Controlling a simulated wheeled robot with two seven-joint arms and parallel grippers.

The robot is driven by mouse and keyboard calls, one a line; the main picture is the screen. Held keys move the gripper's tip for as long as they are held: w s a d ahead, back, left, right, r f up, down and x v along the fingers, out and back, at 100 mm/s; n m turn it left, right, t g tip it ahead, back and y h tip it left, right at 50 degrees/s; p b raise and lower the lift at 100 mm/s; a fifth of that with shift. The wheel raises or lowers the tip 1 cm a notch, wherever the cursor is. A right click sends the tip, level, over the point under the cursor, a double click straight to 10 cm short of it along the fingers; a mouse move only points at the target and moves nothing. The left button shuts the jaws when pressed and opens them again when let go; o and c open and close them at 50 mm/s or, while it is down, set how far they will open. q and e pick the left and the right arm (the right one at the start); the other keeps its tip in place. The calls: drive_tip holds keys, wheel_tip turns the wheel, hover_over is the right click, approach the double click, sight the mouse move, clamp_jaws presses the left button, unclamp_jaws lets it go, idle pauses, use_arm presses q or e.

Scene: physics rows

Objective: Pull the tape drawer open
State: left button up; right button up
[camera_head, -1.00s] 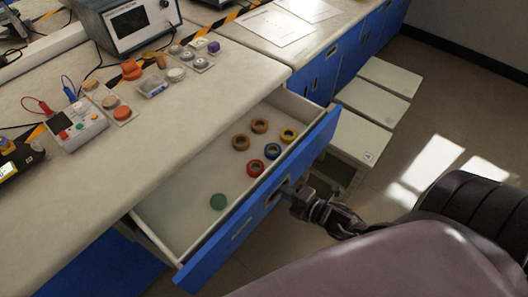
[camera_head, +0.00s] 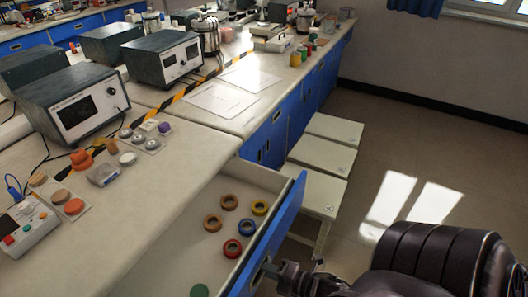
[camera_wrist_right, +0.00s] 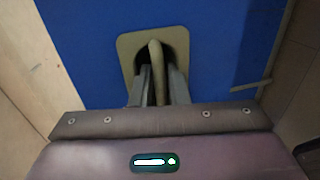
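The tape drawer (camera_head: 190,262) stands well open under the near bench, with its blue front (camera_head: 280,232) out over the floor. My right gripper (camera_head: 270,271) is at the drawer front. In the right wrist view its fingers (camera_wrist_right: 160,88) stand on both sides of the beige handle (camera_wrist_right: 155,62) and appear closed on it. My left gripper is not in view.
White stools (camera_head: 318,191) stand right of the drawer, close to its far end. The bench top (camera_head: 130,215) holds a meter (camera_head: 28,225), sample discs and instrument boxes (camera_head: 75,105). Open floor (camera_head: 400,160) lies to the right.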

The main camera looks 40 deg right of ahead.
drive_tip(key=shift+s, duration=0.1)
drive_tip(key=v, duration=0.7)
drive_tip(key=shift+s, duration=0.3)
drive_tip(key=shift+d, duration=0.1)
